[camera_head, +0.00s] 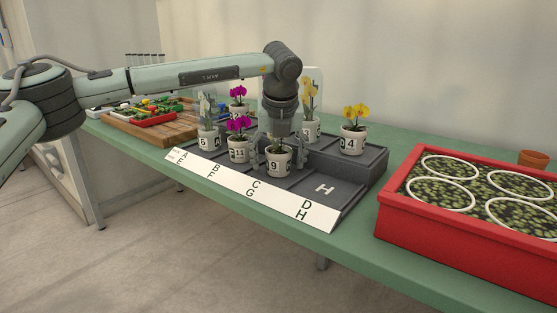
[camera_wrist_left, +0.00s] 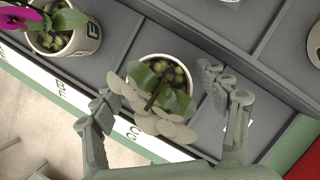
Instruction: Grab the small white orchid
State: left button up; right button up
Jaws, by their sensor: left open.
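A small white orchid with pale petals (camera_wrist_left: 158,124) and green leaves stands in a white pot. Its pot (camera_head: 278,163), marked 9, is in a front compartment of the grey tray (camera_head: 322,188) in the head view; the gripper hides its flowers there. My left gripper (camera_head: 278,152) points down over this plant, open, with its fingers on either side of it. In the left wrist view, the open fingers of the left gripper (camera_wrist_left: 166,94) flank the flowers and pot. Another, taller white orchid (camera_head: 206,108) stands at the tray's left end. My right gripper is out of view.
A magenta orchid pot (camera_head: 238,148) marked 11 stands close left of pot 9. Yellow orchids (camera_head: 355,113) stand behind to the right. A red planter (camera_head: 455,247) stands to the right.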

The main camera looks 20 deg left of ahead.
pick_arm(q)
jog(key=shift+c, duration=0.2)
jog(key=c, duration=1.4)
